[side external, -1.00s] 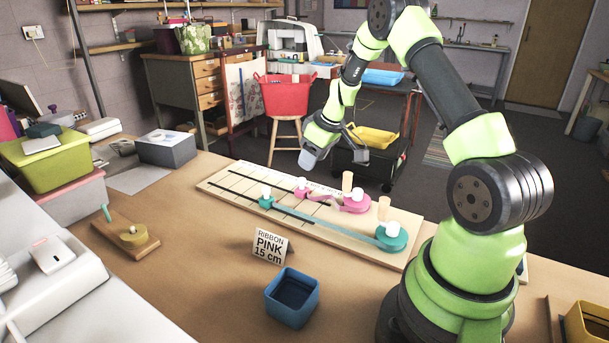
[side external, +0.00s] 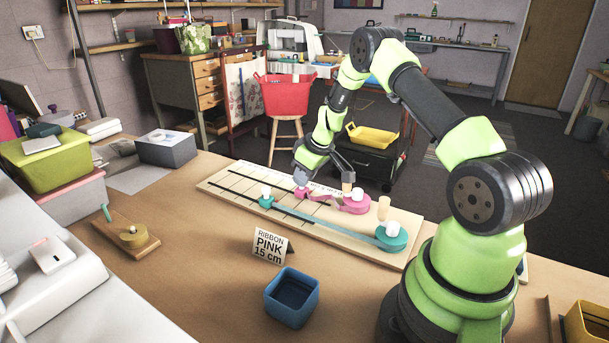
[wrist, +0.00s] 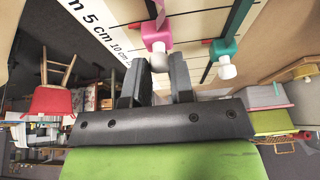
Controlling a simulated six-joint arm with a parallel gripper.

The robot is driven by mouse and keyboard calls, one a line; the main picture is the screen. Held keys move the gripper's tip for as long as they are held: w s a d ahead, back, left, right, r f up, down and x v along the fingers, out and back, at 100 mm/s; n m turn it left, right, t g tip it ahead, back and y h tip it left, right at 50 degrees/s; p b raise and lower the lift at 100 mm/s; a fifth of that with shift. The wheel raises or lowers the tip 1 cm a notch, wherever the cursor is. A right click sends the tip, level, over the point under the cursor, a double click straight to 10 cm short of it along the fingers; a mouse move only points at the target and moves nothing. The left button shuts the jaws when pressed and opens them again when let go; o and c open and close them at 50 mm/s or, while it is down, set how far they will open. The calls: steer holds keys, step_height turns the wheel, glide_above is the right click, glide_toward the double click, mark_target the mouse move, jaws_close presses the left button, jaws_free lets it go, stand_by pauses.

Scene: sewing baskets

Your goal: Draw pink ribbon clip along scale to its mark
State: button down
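The pink ribbon clip (side external: 300,193) sits on the wooden measuring board (side external: 228,186), its ribbon running right to a pink spool (side external: 355,204). In the wrist view the pink clip (wrist: 156,36) has a white knob, in line with the gap between my fingers. My gripper (side external: 301,177) is just above the clip in the side view. Its fingers stand apart in the wrist view (wrist: 157,72), with nothing clearly held; contact cannot be told. The printed scale (wrist: 93,22) shows "5 cm" and "10 cm". A card (side external: 270,246) reads "RIBBON PINK 15 cm".
A teal clip (side external: 266,202) and its teal spool (side external: 391,238) lie on the near lane. Wooden pegs (side external: 383,208) stand by the spools.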

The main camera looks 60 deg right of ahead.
steer(key=shift+w, duration=3.35)
steer(key=c, duration=1)
jaws_free()
steer(key=v, duration=1)
steer(key=shift+s, duration=0.1)
steer(key=shift+f, duration=0.1)
